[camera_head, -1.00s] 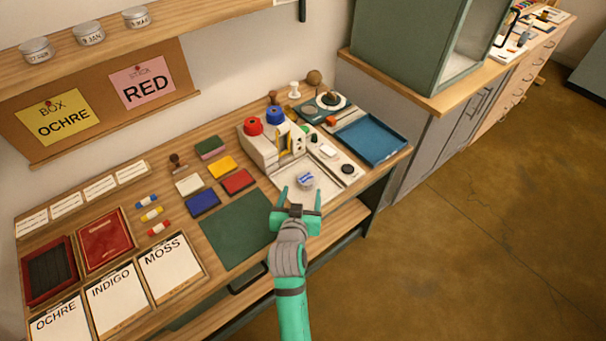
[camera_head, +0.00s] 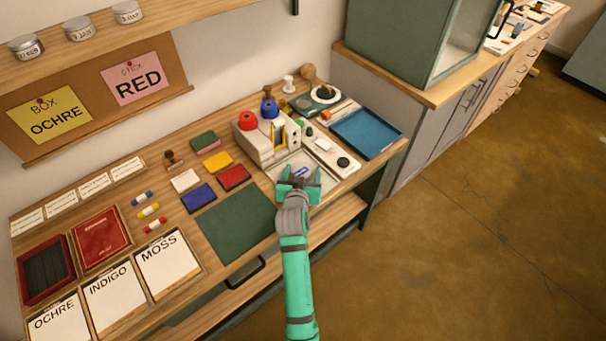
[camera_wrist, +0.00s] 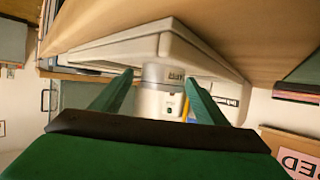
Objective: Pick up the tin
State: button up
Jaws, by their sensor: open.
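The tin is small and silvery with a blue and white lid; in the head view its lid (camera_head: 302,171) shows between my fingers, the rest hidden by my gripper. It stands on the pale tray of the white machine (camera_head: 289,163). My gripper (camera_head: 300,175) is open, with one green finger on each side of the tin. In the wrist view, which is upside down, the tin (camera_wrist: 162,74) shows between the two fingertips (camera_wrist: 160,79), with small gaps; I see no clear contact.
The white machine (camera_head: 262,148) with red and blue knobs stands just behind the tin. A blue tray (camera_head: 367,133) lies to the right, a green mat (camera_head: 237,223) to the left. Several other tins (camera_head: 78,28) stand on the upper shelf.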

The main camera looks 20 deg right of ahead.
jog(key=shift+a, duration=0.15)
jog(key=shift+c, duration=1.2)
jog(key=c, duration=1)
jog(key=shift+r, duration=0.1)
